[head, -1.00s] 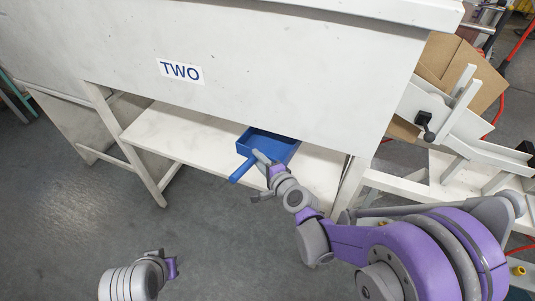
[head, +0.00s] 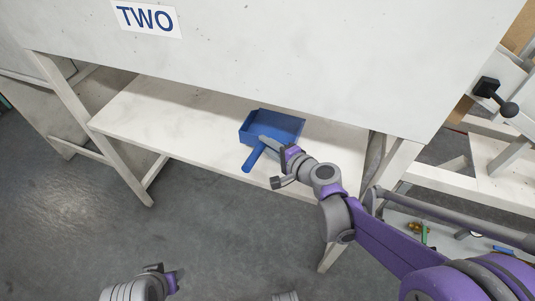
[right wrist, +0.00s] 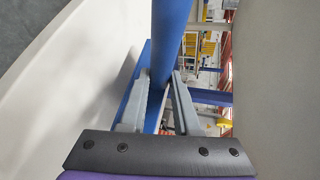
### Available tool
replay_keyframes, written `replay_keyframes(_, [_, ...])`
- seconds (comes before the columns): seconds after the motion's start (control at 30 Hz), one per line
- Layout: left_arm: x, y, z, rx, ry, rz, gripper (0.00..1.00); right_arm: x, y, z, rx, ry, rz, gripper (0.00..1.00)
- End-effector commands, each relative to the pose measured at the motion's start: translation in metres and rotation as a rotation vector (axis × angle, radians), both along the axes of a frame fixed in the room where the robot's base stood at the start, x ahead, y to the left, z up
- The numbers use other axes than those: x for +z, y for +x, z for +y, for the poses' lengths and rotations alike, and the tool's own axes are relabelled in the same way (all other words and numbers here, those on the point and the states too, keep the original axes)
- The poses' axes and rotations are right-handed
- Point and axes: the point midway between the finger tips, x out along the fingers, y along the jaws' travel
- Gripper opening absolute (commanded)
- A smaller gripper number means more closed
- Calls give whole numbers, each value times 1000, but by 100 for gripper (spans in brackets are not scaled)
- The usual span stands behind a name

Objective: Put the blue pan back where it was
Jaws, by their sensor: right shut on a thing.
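The blue pan (head: 280,126) is a shallow open box with a blue handle (head: 253,160) pointing toward me. It is over the white lower shelf (head: 190,133), under the panel marked TWO. I cannot tell whether it rests on the shelf. My right gripper (head: 268,148) is shut on the handle near the pan. In the right wrist view the blue handle (right wrist: 171,40) runs between the two grey fingers (right wrist: 160,105). My left arm's end (head: 160,275) shows at the bottom left, with its fingertips unclear.
The white panel (head: 270,60) overhangs the shelf. A white leg (head: 118,165) stands left of the shelf and another (head: 385,185) right of it. A black knob (head: 490,90) sticks out at right. The shelf left of the pan is clear.

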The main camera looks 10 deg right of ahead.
Motion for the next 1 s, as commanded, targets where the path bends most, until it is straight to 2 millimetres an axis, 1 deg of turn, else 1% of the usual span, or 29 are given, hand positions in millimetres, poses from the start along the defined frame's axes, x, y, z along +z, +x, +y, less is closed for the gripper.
replay_keyframes(0.03, [-3,0,0,0,0,1,45,-6,0,0,0,0,0,0])
replay_keyframes(0.17, [-6,0,0,0,0,2,45,-15,0,0,0,0,0,0])
replay_keyframes(0.3, [-16,1,0,0,0,6,45,-36,0,0,0,0,1,0])
replay_keyframes(0.4, [-21,1,0,0,0,7,45,-46,0,0,0,0,1,0])
replay_keyframes(0.63, [-19,1,0,0,0,7,45,-45,0,0,0,0,0,0])
replay_keyframes(0.77, [-23,2,0,0,0,8,45,-49,0,0,0,1,0,0])
replay_keyframes(0.8, [-22,2,0,0,0,8,45,-48,0,0,0,0,0,35])
replay_keyframes(0.93, [-22,2,0,0,0,8,45,-48,0,0,0,0,0,59])
replay_keyframes(1.0, [-22,2,0,0,0,8,45,-48,0,0,0,0,0,60])
